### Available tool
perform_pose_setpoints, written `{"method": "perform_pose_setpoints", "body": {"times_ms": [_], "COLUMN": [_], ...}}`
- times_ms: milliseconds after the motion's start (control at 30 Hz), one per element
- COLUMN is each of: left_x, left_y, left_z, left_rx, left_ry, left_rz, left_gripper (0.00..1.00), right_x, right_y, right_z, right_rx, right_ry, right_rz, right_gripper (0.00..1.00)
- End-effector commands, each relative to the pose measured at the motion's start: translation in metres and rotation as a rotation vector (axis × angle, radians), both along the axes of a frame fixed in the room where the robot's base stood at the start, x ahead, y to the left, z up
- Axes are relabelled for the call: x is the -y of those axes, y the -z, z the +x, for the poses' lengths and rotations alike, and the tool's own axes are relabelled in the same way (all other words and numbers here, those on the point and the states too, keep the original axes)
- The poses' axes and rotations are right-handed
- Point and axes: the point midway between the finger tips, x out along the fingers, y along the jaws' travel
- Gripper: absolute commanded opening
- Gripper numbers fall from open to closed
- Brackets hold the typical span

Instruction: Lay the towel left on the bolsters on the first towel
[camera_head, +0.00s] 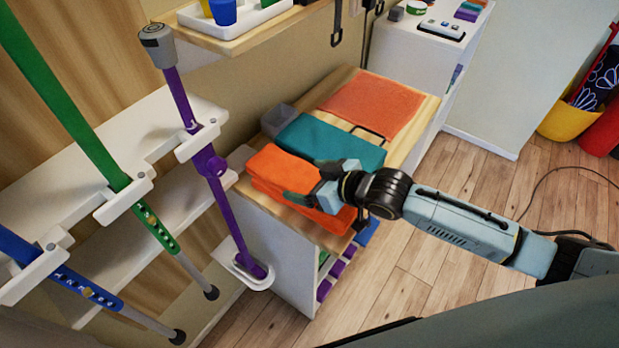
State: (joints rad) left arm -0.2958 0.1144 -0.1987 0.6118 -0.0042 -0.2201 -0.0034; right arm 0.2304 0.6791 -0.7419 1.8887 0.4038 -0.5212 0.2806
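An orange folded stack (272,168) lies at the near end of a wooden-topped cabinet, with layered edges showing at its front. A teal folded piece (330,143) lies just behind it. A flat orange towel (374,106) lies farther back on the same top. I cannot tell for sure which pieces are bolsters and which are towels. My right gripper (312,182) is over the right part of the near orange stack, fingers apart, and hides some of it. Nothing shows between the fingers; contact with the stack is unclear. My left gripper is not in view.
A rack (175,195) with green, purple and blue walking sticks stands at left. A small grey box (278,119) sits at the cabinet's back edge. A shelf with a white tray (232,18) hangs above. The wooden floor (470,195) at right is mostly clear.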

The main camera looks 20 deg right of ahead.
Motion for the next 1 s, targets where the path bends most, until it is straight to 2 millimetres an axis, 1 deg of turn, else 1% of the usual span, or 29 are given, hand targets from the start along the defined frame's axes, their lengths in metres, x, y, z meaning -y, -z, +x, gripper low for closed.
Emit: {"method": "perform_pose_setpoints", "body": {"times_ms": [33,100,367,433,533,633,800,900,1000], "left_x": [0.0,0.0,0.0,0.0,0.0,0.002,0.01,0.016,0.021], "left_y": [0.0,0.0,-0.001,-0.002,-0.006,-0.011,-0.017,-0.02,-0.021], "left_z": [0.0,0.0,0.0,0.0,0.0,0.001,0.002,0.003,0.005], "left_rx": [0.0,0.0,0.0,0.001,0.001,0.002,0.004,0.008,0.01], "left_ry": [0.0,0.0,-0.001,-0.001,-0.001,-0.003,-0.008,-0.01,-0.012], "left_rz": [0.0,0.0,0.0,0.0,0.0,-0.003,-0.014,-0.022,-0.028], "left_gripper": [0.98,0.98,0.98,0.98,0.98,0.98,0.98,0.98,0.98], "right_x": [0.0,0.0,0.0,0.004,0.013,0.024,0.043,0.051,0.057], "right_y": [0.0,-0.001,-0.004,-0.006,-0.014,-0.024,-0.042,-0.05,-0.055], "right_z": [0.0,0.0,0.0,-0.005,-0.016,-0.033,-0.059,-0.071,-0.078], "right_rx": [0.001,0.001,0.001,-0.001,-0.001,-0.003,-0.003,-0.003,-0.001], "right_ry": [0.0,0.0,0.0,0.0,0.0,0.0,0.0,0.0,0.0], "right_rz": [0.001,0.001,0.001,-0.001,-0.002,-0.002,-0.002,-0.003,0.0], "right_gripper": [0.94,1.0,1.0,1.0,1.0,1.0,1.0,1.0,1.0]}}
